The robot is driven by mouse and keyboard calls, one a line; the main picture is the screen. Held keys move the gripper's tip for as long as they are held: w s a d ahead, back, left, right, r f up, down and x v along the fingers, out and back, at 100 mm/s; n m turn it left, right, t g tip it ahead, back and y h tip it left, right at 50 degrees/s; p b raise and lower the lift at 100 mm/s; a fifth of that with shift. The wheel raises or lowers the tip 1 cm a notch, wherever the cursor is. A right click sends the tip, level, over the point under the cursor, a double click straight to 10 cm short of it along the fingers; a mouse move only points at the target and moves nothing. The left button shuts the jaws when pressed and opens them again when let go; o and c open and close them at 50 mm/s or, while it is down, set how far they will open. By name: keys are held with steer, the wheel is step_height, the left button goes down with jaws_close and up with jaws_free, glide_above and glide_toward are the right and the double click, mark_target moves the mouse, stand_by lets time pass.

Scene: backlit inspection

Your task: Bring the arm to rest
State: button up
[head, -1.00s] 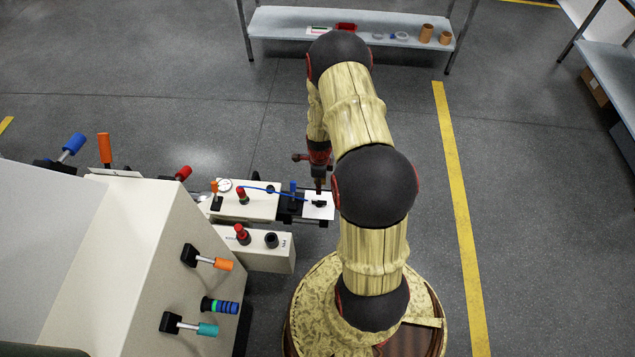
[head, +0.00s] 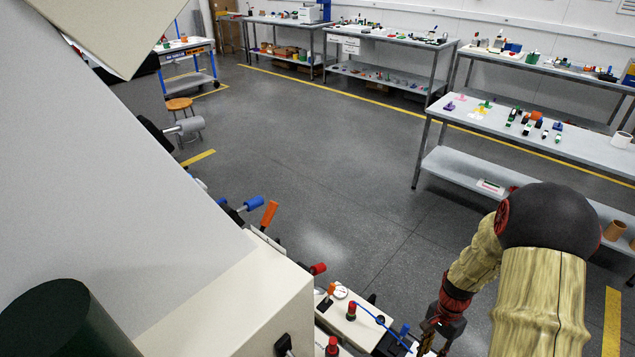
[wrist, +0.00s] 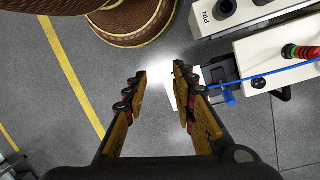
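My arm (head: 540,300) stands at the lower right of the head view, bent at its dark elbow joint, with the forearm hanging down. My gripper (wrist: 160,78) points down in the wrist view, its two fingers apart with nothing between them. In the head view my gripper is partly cut off at the bottom edge, beside the fixture. A white plate (wrist: 178,92) shows below and between the fingers, close to the right finger in the picture; I cannot tell the height gap.
A cream machine (head: 250,300) with coloured handles fills the left and bottom of the head view. A cream fixture block (wrist: 275,50) with a blue cable lies right of the fingers. A grey table (head: 600,150) with small parts stands behind my arm. The middle floor is clear.

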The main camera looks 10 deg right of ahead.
steer(key=s+a+r+n+t, duration=0.2)
steer(key=a+r+n, duration=0.2)
steer(key=r, duration=0.8)
steer(key=s+a+r+n+t+h, duration=0.1)
steer(key=s+a+r+n+t, duration=0.1)
steer(key=a+r+n, duration=0.3)
steer(key=s+a+r+n+t, duration=0.2)
steer(key=a+r, duration=0.8)
steer(key=r, duration=1.1)
steer(key=n+t, duration=0.2)
steer(key=shift+s+a+r+n, duration=0.15)
steer(key=shift+s+a+n, duration=0.2)
steer(key=shift+s+n, duration=0.05)
steer(key=shift+a, duration=0.15)
